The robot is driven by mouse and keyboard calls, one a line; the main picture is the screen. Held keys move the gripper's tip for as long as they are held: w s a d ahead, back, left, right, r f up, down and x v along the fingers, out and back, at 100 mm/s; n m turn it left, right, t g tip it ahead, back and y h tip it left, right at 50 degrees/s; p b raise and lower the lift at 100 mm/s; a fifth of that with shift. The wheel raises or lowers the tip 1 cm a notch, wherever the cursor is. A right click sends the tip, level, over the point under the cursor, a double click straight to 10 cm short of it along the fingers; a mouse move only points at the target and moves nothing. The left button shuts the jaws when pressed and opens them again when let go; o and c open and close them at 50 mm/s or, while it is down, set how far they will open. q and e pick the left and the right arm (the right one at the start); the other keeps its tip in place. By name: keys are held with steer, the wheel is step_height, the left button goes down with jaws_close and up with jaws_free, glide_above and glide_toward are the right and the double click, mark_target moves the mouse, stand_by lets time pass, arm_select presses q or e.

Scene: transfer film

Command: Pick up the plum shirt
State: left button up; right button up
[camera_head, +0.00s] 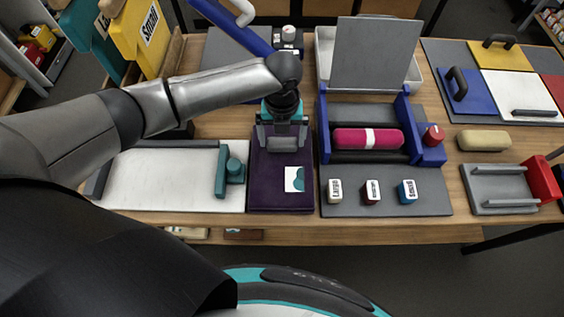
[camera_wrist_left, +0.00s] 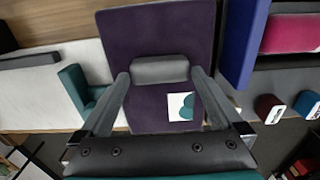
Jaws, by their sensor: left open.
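The plum shirt (camera_head: 265,190) lies as a flat dark purple piece on the table, left of the blue-sided press. It carries a white patch with a teal print (camera_head: 294,179) and a grey raised grip (camera_head: 281,144). My left gripper (camera_head: 282,149) is directly over its far part, pointing down. In the left wrist view the plum shirt (camera_wrist_left: 150,28) fills the middle, and the open fingers of my left gripper (camera_wrist_left: 161,74) stand on either side of the grey grip (camera_wrist_left: 160,69). I cannot tell whether they touch it. My right gripper is out of view.
A white board with a teal clamp (camera_head: 233,172) lies close on the left. The press with a pink roll (camera_head: 367,139) stands close on the right, with small labelled blocks (camera_head: 371,191) in front. Yellow and teal shirts (camera_head: 140,38) hang at the back left.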

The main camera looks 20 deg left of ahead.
arm_select(q)
steer(key=shift+f, duration=0.75)
steer(key=shift+c, duration=0.4)
steer(key=shift+r, duration=0.1)
jaws_close()
